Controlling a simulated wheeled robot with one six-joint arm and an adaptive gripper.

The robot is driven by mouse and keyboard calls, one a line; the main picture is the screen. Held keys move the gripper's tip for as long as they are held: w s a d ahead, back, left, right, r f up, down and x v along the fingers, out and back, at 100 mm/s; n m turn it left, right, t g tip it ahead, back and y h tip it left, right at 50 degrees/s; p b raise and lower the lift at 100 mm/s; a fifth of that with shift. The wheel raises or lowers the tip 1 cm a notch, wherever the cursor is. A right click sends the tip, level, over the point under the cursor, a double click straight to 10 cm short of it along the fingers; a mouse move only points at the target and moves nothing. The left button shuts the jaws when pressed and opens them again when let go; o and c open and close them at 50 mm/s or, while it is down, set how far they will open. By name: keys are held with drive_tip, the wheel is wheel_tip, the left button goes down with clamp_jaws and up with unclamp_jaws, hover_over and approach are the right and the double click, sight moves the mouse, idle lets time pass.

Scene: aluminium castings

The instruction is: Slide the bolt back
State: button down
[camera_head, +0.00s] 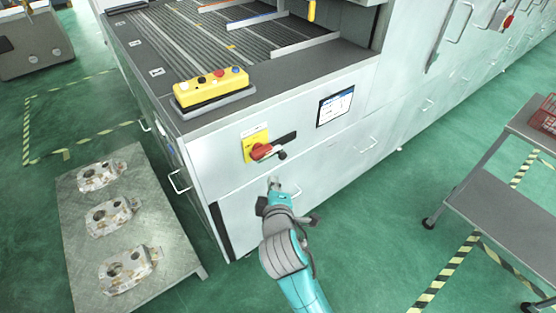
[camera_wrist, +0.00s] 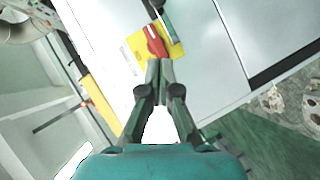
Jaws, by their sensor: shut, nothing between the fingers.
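A red rotary handle (camera_head: 262,151) sits on a yellow plate (camera_head: 249,147) on the front of the grey machine cabinet. A dark bar with a round black knob (camera_head: 282,155), which looks like the bolt, is just right of the handle. My gripper (camera_head: 273,184) is below the handle and knob, close to the cabinet front. In the wrist view my gripper (camera_wrist: 160,66) has its fingertips together with nothing between them. The red handle (camera_wrist: 155,41) and yellow plate (camera_wrist: 173,36) show just beyond the tips. I cannot tell whether the tips touch anything.
A yellow button box (camera_head: 210,88) stands on the cabinet's top edge. A low table (camera_head: 165,225) with castings is at left, a grey cart (camera_head: 500,195) at right. Green floor between is clear.

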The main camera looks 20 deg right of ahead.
drive_tip(key=shift+w, duration=0.15)
approach(278, 153)
drive_tip(key=w+a, duration=0.2)
drive_tip(key=a, duration=0.1)
drive_tip(key=w+d, duration=0.1)
drive_tip(key=w+d+f, duration=0.1)
drive_tip(key=shift+d+f, duration=0.1)
drive_tip(key=shift+d, duration=0.3)
drive_tip(key=shift+w+d+f, duration=0.25)
drive_tip(key=shift+w+d, duration=0.05)
drive_tip(key=shift+d, duration=0.15)
drive_tip(key=shift+d, duration=0.1)
drive_tip(key=d, duration=0.2)
drive_tip(key=w+d, duration=0.1)
drive_tip(key=d, duration=0.1)
drive_tip(key=shift+w, duration=0.25)
